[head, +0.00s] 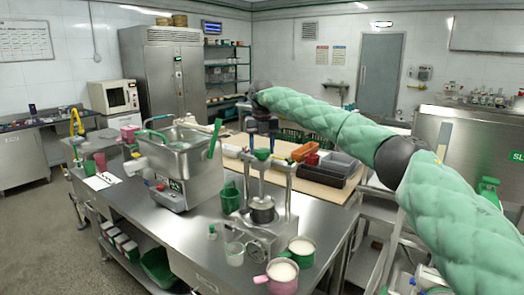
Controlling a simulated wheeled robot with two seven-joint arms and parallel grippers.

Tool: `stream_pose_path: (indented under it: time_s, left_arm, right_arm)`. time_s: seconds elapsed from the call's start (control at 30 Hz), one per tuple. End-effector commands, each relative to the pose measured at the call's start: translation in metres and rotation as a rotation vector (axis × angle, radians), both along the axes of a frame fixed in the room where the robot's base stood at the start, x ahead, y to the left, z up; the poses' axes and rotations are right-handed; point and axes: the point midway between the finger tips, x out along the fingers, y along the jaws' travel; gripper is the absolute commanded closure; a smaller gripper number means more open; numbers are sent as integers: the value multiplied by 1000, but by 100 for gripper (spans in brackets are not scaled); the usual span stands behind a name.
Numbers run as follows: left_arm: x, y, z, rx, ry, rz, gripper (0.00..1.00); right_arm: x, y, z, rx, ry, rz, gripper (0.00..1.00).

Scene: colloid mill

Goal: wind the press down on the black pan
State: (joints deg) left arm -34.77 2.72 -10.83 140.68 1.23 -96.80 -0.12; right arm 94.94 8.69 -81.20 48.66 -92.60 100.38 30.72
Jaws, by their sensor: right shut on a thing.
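The press (289,173) stands on the steel table, with two pale uprights, a crossbar and a green part at the top of its screw. The black pan (262,213) sits under it, between the uprights. The pressing plate is just above or in the pan; I cannot tell whether they touch. My right arm comes in from the right, and my right gripper (262,134) points down over the press top. It is shut on the press handle, which the gripper mostly hides. My left gripper is not in view.
A pink pan (282,276) and a green pan (301,251) with white contents stand at the front right. The steel mill (180,165) stands further left. Trays (335,170) lie behind.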

Motion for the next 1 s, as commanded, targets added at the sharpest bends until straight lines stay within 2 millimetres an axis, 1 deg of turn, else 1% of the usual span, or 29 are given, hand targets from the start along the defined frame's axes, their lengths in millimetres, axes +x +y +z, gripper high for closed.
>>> stream_pose_path:
  time_s: [0.03, 0.4, 0.8, 0.9, 1.0]
  left_arm:
    - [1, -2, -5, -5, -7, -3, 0]
    - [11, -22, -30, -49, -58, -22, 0]
    - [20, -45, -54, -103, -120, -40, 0]
    - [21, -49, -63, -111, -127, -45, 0]
    - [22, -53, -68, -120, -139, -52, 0]
  right_arm:
    - [0, 0, 0, 0, -3, -34, 69]
    - [0, 0, -1, -1, -3, -357, 69]
    - [0, 0, 0, 0, -2, -728, 69]
    - [0, 0, 0, 0, -2, -807, 69]
    - [0, 0, 0, 1, -2, -877, 69]
